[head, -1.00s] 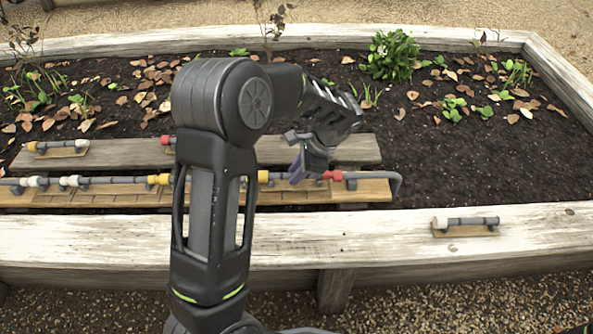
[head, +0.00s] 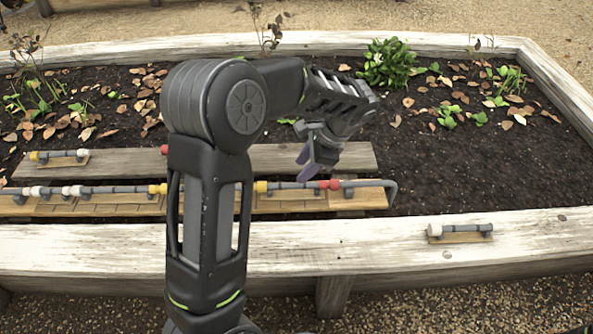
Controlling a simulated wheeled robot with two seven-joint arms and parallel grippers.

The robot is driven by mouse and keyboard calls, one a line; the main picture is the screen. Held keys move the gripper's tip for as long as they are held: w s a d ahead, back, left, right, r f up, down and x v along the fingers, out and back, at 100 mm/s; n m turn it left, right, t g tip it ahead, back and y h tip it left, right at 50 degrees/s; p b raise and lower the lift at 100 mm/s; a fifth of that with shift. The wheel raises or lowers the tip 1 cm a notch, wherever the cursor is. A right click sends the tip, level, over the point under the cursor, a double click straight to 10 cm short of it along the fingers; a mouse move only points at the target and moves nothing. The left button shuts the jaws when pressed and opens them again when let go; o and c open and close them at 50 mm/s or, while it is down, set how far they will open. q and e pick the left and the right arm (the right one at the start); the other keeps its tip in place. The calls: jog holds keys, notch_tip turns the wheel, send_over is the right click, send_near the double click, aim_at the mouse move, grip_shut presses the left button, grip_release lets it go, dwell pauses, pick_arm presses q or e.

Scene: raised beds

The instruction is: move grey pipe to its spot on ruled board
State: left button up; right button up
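The ruled board (head: 100,209) lies along the front of the bed, marked with lines. A pipe line runs along it with white, yellow and red fittings. A grey pipe (head: 292,185) lies in that line between a yellow fitting (head: 261,187) and a red fitting (head: 329,184). My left gripper (head: 304,163) is above this stretch, its purple fingers apart with nothing seen between them. My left arm hides the middle of the board. My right gripper is not in view.
A grey pipe with a white end (head: 461,229) rests on a small holder on the bed's front timber.

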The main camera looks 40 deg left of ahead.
pick_arm(q)
jog(key=p+v, duration=0.1)
jog(key=v, duration=0.4)
jog(key=shift+d+r, duration=0.2)
jog(key=shift+r, duration=0.15)
dwell(0.4)
